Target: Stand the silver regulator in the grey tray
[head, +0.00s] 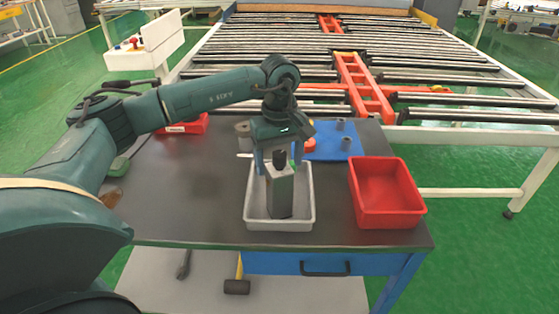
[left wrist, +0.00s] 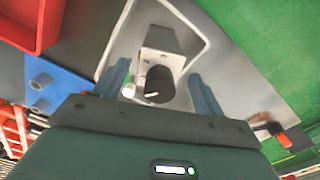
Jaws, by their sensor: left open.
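The silver regulator (head: 281,196), a box-shaped body with a dark knob on top, stands upright in the grey tray (head: 250,212). Its silver body also shows in the left wrist view (left wrist: 162,38), with the dark knob facing the camera. My left gripper (head: 280,162) points down over the regulator's top. Its two fingers are spread, one on each side of the knob, and gaps show between them and the knob in the left wrist view (left wrist: 160,88). My right gripper is in neither view.
A red bin (head: 385,218) stands right of the tray on the dark table. A blue board (head: 330,153) with grey cylinders lies behind it. Another red bin (head: 186,126) is at the back left. A roller conveyor is beyond. The table's left front is clear.

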